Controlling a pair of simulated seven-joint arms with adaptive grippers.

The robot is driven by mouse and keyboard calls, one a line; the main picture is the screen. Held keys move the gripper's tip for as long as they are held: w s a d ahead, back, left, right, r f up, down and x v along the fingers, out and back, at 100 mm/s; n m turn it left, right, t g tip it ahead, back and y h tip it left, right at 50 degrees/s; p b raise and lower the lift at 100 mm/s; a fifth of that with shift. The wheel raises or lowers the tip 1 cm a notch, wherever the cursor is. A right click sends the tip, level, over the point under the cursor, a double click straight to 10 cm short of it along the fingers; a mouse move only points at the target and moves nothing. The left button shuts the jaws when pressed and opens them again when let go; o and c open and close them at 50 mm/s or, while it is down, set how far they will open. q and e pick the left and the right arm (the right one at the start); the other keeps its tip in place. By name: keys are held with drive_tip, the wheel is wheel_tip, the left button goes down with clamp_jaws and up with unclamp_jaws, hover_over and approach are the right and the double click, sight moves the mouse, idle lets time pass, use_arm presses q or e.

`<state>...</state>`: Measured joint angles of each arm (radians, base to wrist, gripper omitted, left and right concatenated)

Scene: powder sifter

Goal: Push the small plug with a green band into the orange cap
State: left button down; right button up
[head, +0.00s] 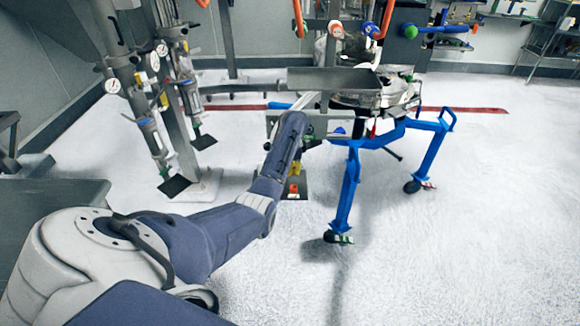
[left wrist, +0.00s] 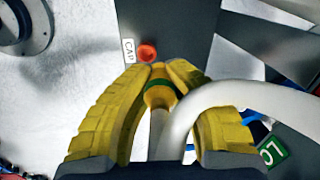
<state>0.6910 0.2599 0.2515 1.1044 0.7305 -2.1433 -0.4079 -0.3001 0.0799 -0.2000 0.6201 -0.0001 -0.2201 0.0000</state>
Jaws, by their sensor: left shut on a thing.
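The small plug (left wrist: 157,95) with its green band is between the yellow fingers of my left gripper (left wrist: 160,70) in the left wrist view. The fingers are shut on it, and a pale stem runs back from it. The orange cap (left wrist: 147,53) lies just ahead and slightly left of the fingertips, on a dark grey surface beside a "CAP" label (left wrist: 129,51). A gap shows between the cap and the fingertips, but its depth cannot be told. In the head view the left gripper (head: 296,169) is small and partly hidden by my arm. My right gripper is out of view.
A white hose (left wrist: 225,93) curves across the right finger in the left wrist view. A blue wheeled frame (head: 349,188) stands right of my arm in the head view. Steel posts with gauges (head: 148,125) stand to the left. The pale floor (head: 470,230) at right is clear.

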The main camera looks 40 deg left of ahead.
use_arm(q)
drive_tip(key=shift+s+d+r+m+g+h, duration=0.15)
drive_tip(key=shift+d+r+m+g+h, duration=0.25)
drive_tip(key=shift+d+r+m+h, duration=0.15)
drive_tip(key=shift+s, duration=0.1)
drive_tip(key=shift+f, duration=3.35)
drive_tip(key=shift+f, duration=0.1)
drive_tip(key=shift+d+y, duration=0.1)
drive_tip(key=shift+y, duration=0.15)
drive_tip(key=shift+f, duration=0.85)
drive_tip(key=c, duration=1.3)
unclamp_jaws()
drive_tip(key=shift+c, duration=0.2)
